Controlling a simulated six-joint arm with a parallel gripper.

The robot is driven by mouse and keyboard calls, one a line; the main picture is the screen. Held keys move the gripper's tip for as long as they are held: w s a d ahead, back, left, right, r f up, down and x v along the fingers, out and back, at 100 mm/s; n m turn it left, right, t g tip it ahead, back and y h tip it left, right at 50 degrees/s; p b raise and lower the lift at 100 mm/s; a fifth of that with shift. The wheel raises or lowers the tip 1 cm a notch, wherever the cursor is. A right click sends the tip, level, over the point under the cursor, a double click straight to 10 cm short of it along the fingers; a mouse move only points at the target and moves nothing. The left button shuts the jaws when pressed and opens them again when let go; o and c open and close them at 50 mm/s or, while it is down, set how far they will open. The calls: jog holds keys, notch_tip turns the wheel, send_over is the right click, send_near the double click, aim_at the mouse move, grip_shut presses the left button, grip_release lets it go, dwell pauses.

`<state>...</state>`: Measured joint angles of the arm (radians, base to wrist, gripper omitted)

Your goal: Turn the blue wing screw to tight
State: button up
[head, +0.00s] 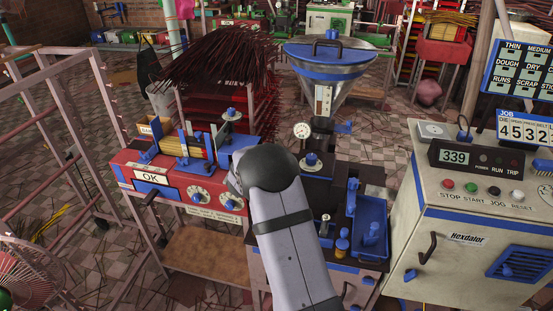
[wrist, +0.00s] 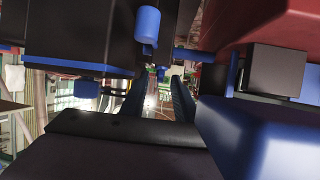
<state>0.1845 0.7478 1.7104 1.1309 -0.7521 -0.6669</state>
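My gripper (wrist: 158,101) shows in the wrist view as two dark fingers with a clear gap between them; nothing is held. In the head view my arm's grey link and black joint cover the gripper, which is hidden beside the red machine. I cannot tell for sure which blue part is the wing screw. In the wrist view a blue cylindrical knob (wrist: 147,25) hangs above the fingers, and a smaller blue piece (wrist: 88,89) is left of them, both apart from the fingers. In the head view a blue knob (head: 312,158) stands on the dark extruder below the hopper.
The red machine (head: 150,178) with an OK sign stands left of my arm. The hopper (head: 330,75) rises behind. A blue tray (head: 370,222) and the cream control cabinet (head: 470,240) are at right. In the wrist view a large blue block (wrist: 250,130) is close at right.

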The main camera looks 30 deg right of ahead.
jog(key=shift+d+f, duration=0.1)
jog(key=shift+d, duration=0.05)
jog(key=shift+c, duration=0.3)
grip_shut()
jog(key=m+p, duration=0.1)
jog(key=p, duration=0.1)
jog(key=g+h+p, duration=0.1)
jog(key=w+m+g+p, duration=0.1)
jog(key=p, duration=0.1)
jog(key=shift+a+r+m+h+p, duration=0.2)
jog(key=shift+r+m+h+p, duration=0.1)
jog(key=shift+f+g, duration=0.15)
jog(key=shift+g, duration=0.45)
jog(key=shift+s, duration=0.1)
jog(key=shift+o, duration=0.3)
grip_release()
jog(key=shift+f, duration=0.1)
